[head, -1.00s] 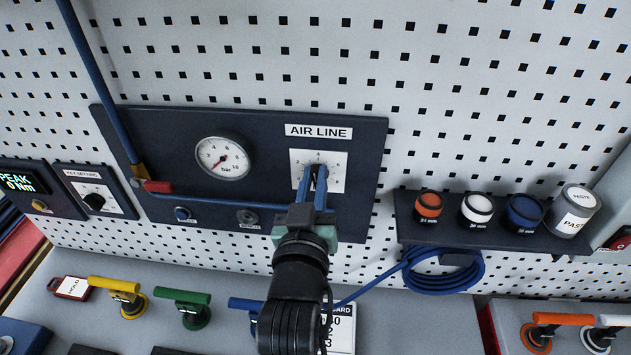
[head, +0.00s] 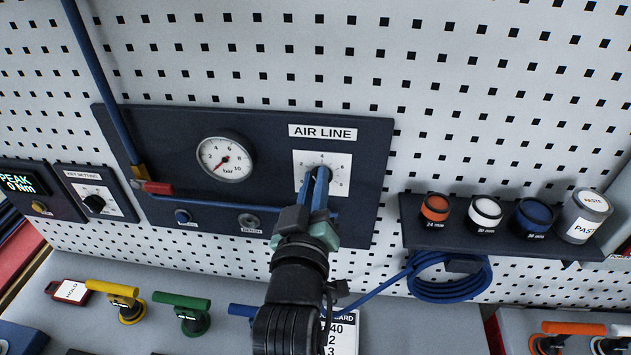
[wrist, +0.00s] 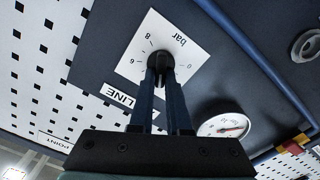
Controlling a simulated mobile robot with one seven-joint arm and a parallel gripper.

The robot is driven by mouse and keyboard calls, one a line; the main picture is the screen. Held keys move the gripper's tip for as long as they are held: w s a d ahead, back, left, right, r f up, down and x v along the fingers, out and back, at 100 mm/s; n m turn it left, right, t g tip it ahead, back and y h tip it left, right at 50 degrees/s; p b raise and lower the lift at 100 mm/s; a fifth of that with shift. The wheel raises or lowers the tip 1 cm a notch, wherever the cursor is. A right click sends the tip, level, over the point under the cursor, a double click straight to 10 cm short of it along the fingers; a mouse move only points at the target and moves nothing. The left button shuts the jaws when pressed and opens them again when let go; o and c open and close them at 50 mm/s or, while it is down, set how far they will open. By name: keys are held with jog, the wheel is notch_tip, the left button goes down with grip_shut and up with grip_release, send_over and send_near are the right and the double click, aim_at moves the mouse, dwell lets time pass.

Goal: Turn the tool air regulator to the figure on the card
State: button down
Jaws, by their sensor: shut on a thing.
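The regulator's dark knob (wrist: 170,60) sits on a white scale plate marked in bar (head: 338,160), under the AIR LINE label. My gripper (head: 319,176) reaches up to it with its two blue fingers closed on the knob; it also shows in the wrist view (wrist: 163,72). The fingers cover part of the knob and scale, so I cannot read the setting. The round pressure gauge (head: 226,152) to the left has its red needle pointing to the lower left, near the low end. The card (head: 345,340) lies below, partly hidden by my arm; 40, 2 and 3 show on it.
A red-handled valve (head: 158,187) joins the blue pipe at the panel's left. A shelf (head: 440,238) with several pots and a coiled blue hose (head: 450,290) are to the right. Coloured T-handles (head: 182,300) stand on the bench below. The pegboard above the panel is clear.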

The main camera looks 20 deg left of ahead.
jog(key=c, duration=0.9)
grip_release()
jog(key=shift+b+v, duration=1.15)
jog(key=shift+v, duration=5.35)
jog(key=shift+r, duration=0.1)
